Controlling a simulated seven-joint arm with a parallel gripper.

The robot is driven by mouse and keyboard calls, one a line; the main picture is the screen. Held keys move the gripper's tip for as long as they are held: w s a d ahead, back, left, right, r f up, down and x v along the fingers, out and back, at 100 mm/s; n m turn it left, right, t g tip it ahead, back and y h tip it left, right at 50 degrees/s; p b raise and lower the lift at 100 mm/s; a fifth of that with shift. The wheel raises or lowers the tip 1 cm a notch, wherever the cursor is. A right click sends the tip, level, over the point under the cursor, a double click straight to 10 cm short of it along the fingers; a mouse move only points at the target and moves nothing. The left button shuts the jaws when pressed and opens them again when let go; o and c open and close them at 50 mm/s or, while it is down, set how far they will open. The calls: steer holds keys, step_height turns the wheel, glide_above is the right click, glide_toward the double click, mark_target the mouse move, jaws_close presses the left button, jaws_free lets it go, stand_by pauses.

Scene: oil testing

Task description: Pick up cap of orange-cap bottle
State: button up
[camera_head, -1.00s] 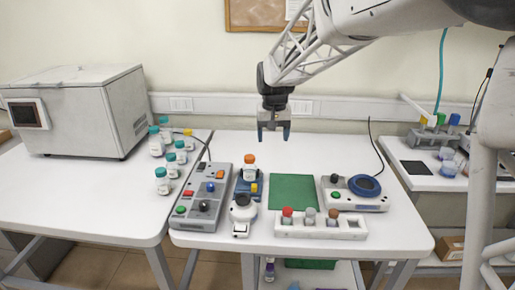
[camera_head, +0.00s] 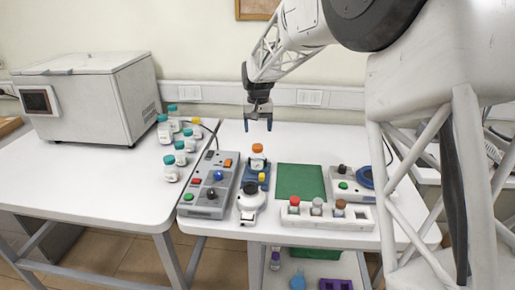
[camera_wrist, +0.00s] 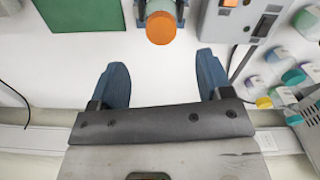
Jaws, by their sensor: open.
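The orange-cap bottle (camera_head: 257,160) stands upright in a blue holder (camera_head: 265,184) near the middle of the right table. Its orange cap (camera_head: 257,148) is on top. In the wrist view the orange cap (camera_wrist: 161,28) shows from above, ahead of the fingertips and midway between them in line. My gripper (camera_head: 258,127) is open and empty, above and a little behind the bottle. In the wrist view my gripper (camera_wrist: 161,62) has its two blue fingers well apart, and the cap is not between them.
A grey control box (camera_head: 211,186) stands left of the bottle. Several teal-cap bottles (camera_head: 180,152) stand on the left table.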

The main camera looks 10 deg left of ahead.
mark_target(258, 146)
steer(key=shift+f, duration=1.25)
steer(key=shift+f, duration=0.1)
steer(key=shift+f, duration=2.55)
steer(key=shift+c, duration=0.2)
steer(key=c, duration=0.9)
